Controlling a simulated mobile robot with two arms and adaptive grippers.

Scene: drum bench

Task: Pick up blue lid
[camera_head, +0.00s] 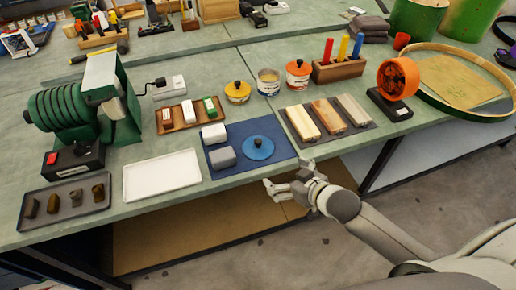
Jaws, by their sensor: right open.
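My right gripper (285,174) is open and empty in front of the bench edge, a little below and right of the lid in the picture. It does not appear to touch the lid. My left gripper is not in view.
A white tray (162,176) is further left. Wooden strips (327,117) lie to the right. Behind stand a yellow-lidded pot (237,92), an open tin (268,82) and an orange-lidded tin (298,76).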

